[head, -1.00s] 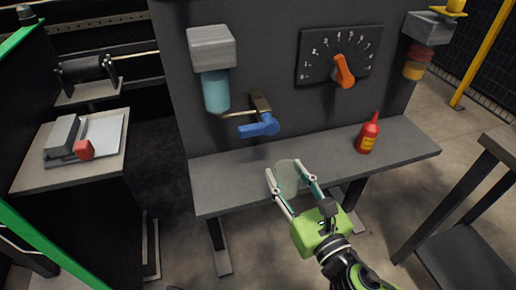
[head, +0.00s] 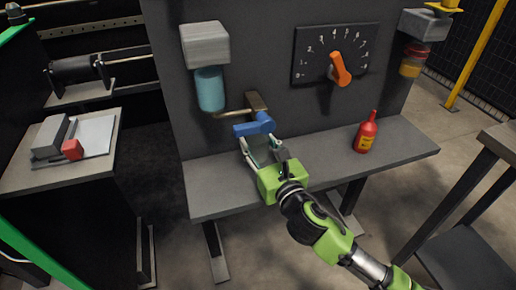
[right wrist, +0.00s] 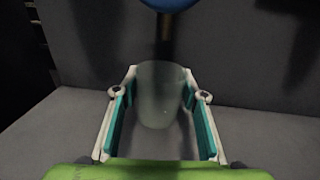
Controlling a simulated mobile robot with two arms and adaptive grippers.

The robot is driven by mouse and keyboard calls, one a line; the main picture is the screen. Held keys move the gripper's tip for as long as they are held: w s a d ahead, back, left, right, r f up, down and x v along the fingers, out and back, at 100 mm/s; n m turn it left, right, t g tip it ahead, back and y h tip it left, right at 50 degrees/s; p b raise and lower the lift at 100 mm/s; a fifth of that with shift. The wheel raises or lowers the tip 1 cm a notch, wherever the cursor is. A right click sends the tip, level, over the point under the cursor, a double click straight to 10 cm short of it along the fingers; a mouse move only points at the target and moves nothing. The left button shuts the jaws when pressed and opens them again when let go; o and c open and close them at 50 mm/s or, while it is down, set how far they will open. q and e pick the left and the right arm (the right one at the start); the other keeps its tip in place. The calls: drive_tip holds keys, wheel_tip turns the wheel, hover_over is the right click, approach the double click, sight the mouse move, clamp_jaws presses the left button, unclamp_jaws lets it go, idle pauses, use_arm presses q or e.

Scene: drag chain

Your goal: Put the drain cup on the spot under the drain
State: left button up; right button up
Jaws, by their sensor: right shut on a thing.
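The drain cup (right wrist: 160,95) is a translucent grey-green cup, upright between the fingers in the right wrist view. My right gripper (head: 262,148) is shut on its sides, above the grey bench and just below the drain. In the head view the cup is mostly hidden by the gripper and the blue handle. The drain is a brass pipe (head: 254,102) on the dark panel with a blue handle (head: 258,126); the handle's underside also shows at the top of the right wrist view. I cannot make out the spot under the drain. My left gripper is not in view.
A red bottle (head: 366,133) stands on the bench (head: 225,183) at the right. A blue-green cylinder (head: 210,90) under a grey block hangs on the panel left of the drain. A dial with an orange knob (head: 339,70) is at upper right. The bench's left part is clear.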

sight(262, 153)
drive_tip(key=shift+f, duration=0.55)
drive_tip(key=shift+f, duration=0.1)
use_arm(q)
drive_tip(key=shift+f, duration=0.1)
use_arm(e)
drive_tip(key=o, duration=1.1)
drive_tip(key=shift+s+d, duration=0.15)
drive_tip(key=shift+s, duration=0.15)
drive_tip(key=p+v, duration=0.1)
drive_tip(key=v, duration=1)
drive_tip(key=shift+s, duration=0.2)
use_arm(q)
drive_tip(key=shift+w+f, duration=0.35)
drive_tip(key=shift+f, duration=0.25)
